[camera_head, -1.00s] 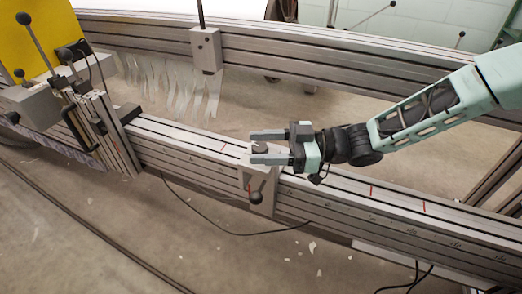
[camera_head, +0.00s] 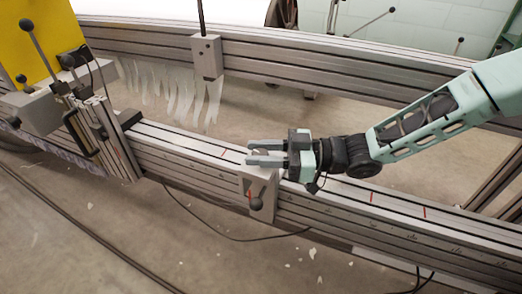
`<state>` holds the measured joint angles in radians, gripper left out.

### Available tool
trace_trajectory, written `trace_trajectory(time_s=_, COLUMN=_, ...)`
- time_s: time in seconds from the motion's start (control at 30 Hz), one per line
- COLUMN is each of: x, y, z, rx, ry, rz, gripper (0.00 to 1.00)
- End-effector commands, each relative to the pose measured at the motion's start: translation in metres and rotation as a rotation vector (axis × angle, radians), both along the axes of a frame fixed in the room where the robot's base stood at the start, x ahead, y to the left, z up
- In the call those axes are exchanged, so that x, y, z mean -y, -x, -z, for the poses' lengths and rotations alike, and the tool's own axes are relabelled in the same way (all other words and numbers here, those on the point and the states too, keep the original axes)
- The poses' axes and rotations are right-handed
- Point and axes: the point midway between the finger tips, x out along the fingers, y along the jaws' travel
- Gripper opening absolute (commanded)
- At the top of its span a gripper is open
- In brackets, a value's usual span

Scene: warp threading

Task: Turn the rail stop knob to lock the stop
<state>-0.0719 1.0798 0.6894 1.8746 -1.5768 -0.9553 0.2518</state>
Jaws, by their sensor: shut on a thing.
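The rail stop (camera_head: 260,182) is a grey block on the near rail, a little right of the middle of the picture. A small lever with a black ball (camera_head: 256,204) hangs on its front face. My gripper (camera_head: 249,153) reaches in from the right, low over the top of the stop, with its fingers pointing left. The fingers are drawn in around the rail stop knob on top of the stop. The fingers hide most of the knob, so its turn angle cannot be told.
The near rail (camera_head: 340,200) runs from upper left to lower right and has red marks. A far rail (camera_head: 300,60) carries a grey block (camera_head: 207,57) with a post. A carriage with levers (camera_head: 95,125) stands at the left. Cables lie on the floor.

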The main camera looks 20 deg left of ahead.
Motion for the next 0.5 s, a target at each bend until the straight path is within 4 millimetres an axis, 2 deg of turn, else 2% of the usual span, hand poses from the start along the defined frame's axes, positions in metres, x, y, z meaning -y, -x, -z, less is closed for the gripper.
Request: trace_trajectory(time_s=0.5, x=0.0001, y=0.0042, z=-0.0002, rx=-0.006, ry=0.006, rz=0.424, gripper=0.08)
